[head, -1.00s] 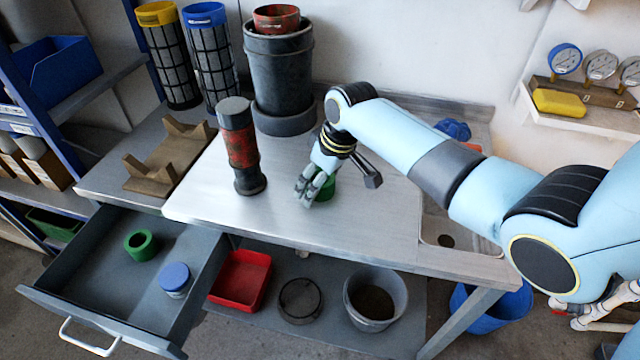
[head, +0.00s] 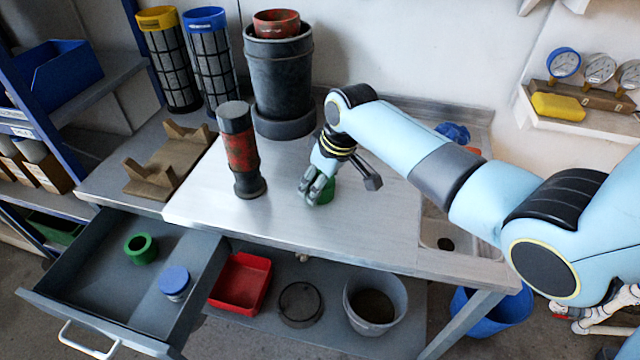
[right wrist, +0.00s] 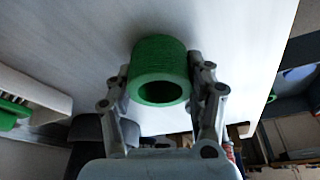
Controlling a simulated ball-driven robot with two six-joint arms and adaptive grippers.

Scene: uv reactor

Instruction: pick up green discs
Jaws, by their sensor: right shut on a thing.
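One green disc, a thick ring with a hole, shows at my right gripper (head: 318,190) on the metal bench top (head: 290,225). In the right wrist view this green disc (right wrist: 158,72) sits between the two fingers (right wrist: 160,95), which are shut on its sides. In the head view the fingers partly hide it, and I cannot tell whether it touches the bench. A second green disc (head: 141,248) lies in the open drawer (head: 95,285) at the lower left.
A blue-capped jar (head: 174,282) stands in the drawer. A black and red cylinder (head: 240,150) stands upright left of my right gripper. The bench front is clear.

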